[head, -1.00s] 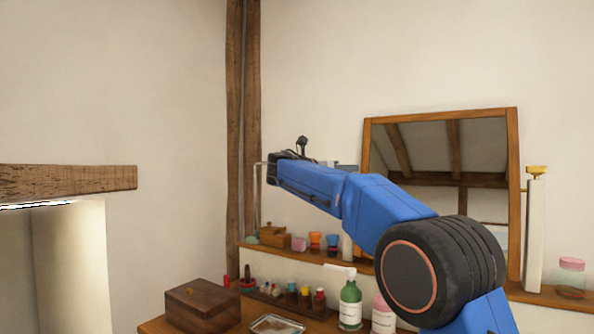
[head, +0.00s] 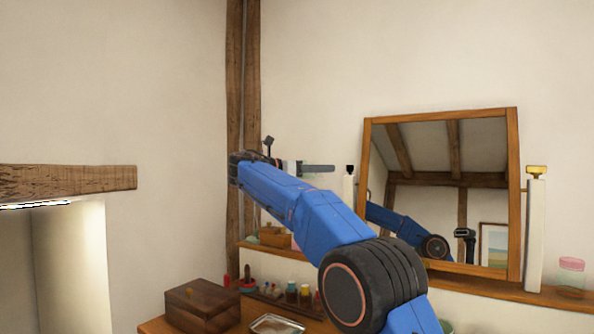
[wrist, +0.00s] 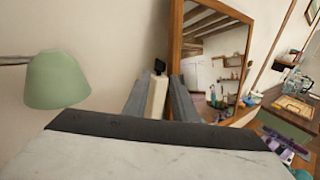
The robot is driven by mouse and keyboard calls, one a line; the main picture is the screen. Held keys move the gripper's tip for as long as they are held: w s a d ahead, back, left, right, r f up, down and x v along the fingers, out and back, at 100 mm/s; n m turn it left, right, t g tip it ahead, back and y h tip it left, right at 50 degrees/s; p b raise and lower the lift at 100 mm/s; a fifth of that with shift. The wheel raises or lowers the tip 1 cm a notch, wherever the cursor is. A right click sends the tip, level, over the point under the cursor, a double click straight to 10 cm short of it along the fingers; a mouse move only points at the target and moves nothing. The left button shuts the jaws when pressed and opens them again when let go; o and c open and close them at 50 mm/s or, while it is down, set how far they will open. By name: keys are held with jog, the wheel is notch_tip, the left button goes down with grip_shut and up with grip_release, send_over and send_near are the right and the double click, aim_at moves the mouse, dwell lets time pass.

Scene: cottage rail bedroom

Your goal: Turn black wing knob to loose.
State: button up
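The black wing knob (head: 350,169) sits on top of a white post (head: 348,188) at the left side of the wood-framed mirror (head: 512,200). In the wrist view the knob (wrist: 159,66) shows upright beyond my fingertips, with its post (wrist: 157,95) between the two grey fingers in the picture. My gripper (head: 318,168) is left of the knob in the head view, level with it and apart from it. In the wrist view my gripper (wrist: 158,82) is open and empty. My arm hides the lower part of the post in the head view.
A brass-coloured knob (head: 537,169) tops the right post (head: 536,230). A green lampshade (wrist: 57,80) is at left in the wrist view. Bottles and a wooden box (head: 202,305) stand below. A dark timber beam (head: 234,120) runs up the wall.

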jog(key=v, duration=0.8)
jog(key=shift+a, duration=0.3)
jog(key=shift+s, duration=0.15)
jog(key=shift+c, duration=0.3)
jog(key=shift+r, duration=0.1)
jog(key=shift+c, duration=1.1)
jog(key=n+t+y, duration=0.4)
jog(key=n+t, duration=0.1)
jog(key=t, duration=0.2)
send_near(350, 170)
jog(key=x, duration=0.5)
jog(key=r+x, duration=0.1)
jog(key=x, duration=0.8)
jog(key=shift+w+r, duration=0.15)
jog(key=shift+w, duration=0.2)
grip_shut()
